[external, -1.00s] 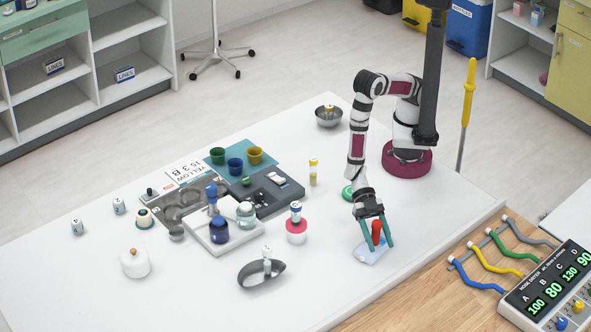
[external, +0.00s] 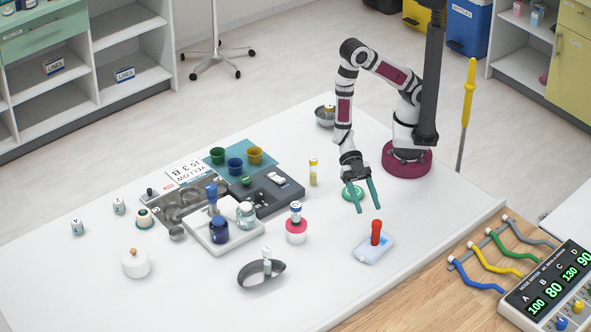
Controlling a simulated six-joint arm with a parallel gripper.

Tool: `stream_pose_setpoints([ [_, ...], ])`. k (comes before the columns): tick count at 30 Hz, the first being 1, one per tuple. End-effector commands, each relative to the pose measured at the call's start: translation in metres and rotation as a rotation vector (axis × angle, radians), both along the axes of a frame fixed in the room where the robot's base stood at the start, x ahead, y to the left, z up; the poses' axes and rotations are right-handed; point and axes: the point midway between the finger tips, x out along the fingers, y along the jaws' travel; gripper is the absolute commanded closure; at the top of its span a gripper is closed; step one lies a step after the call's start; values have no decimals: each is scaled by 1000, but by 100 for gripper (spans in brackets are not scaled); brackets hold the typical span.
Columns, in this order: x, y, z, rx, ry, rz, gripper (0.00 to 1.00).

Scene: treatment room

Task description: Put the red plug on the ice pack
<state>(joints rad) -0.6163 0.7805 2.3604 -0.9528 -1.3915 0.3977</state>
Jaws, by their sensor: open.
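The red plug (external: 376,232) stands upright on the pale blue ice pack (external: 371,252), which lies on the white table near its right front edge. My gripper (external: 366,205) is open and empty. It hangs above the table, up and to the left of the plug, apart from it. Its teal fingers are spread, and a green round item (external: 352,190) shows partly behind them.
A pink-and-white pot (external: 296,232) with a vial on it and a grey kidney dish (external: 261,275) stand to the left. The table between the dish and ice pack is clear.

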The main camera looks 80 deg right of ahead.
Motion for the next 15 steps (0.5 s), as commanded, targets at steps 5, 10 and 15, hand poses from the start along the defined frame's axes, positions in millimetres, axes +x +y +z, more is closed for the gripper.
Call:
stream_pose_setpoints([
  [5, 73, -14, 3, -142, -106, -256, 45],
  [10, 215, -175, 50, -578, -131, -1107, 45],
  [15, 136, -331, 98, -892, 406, -1809, 45],
])
